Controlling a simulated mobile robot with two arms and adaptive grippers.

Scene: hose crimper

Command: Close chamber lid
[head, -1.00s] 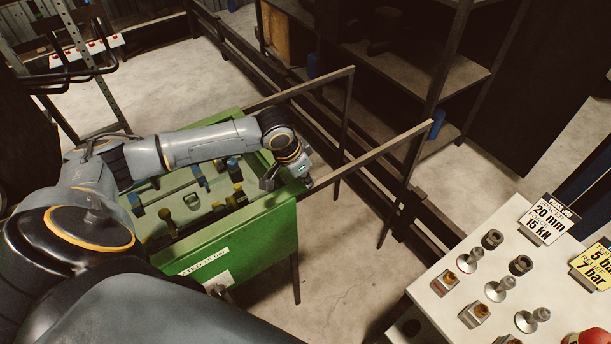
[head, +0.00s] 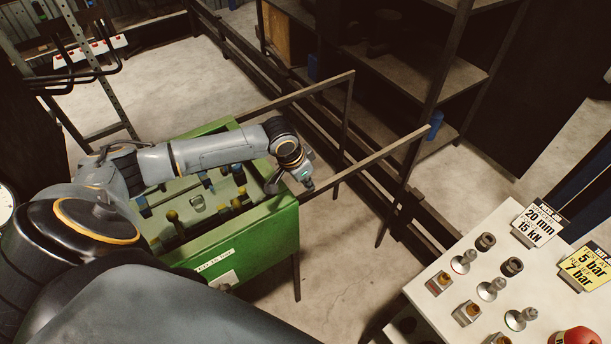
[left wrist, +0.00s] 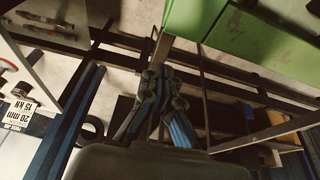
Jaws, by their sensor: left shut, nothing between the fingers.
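The chamber is a green box (head: 255,238) on legs, left of centre in the head view. Its top is open, and several yellow-capped and blue fittings show inside. I cannot make out a separate lid. My left gripper (head: 308,186) is shut and empty, pointing down just outside the box's right rim; I cannot tell if it touches it. In the left wrist view the closed fingers (left wrist: 163,74) stand over a brown rail, with the green box (left wrist: 250,45) at upper right. My arm hides part of the box's far side. My right gripper is not in view.
Two brown rails (head: 370,162) run right from the box on thin legs. Dark shelving (head: 410,75) stands behind. A white table (head: 440,262) with fittings and signs is at lower right. Bare floor (head: 345,260) lies between the box and the table.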

